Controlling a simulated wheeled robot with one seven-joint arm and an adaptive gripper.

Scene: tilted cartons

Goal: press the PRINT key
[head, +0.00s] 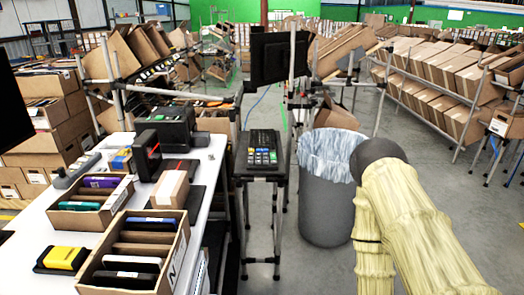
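A dark key panel (262,150) with several small coloured keys sits on top of a narrow black stand in the middle of the head view. Green, blue, yellow and pale keys show on it. The lettering is too small to read, so I cannot tell which one is the PRINT key. My arm, in a cream cover, shows at the lower right, to the right of the panel and apart from it. My gripper is not in view.
A grey bin (325,210) with a clear liner stands between the panel and my arm. A white table (38,215) with open cartons (172,262) is on the left. A black monitor (279,58) is mounted behind the panel. Tilted carton racks (430,108) stand at the back right.

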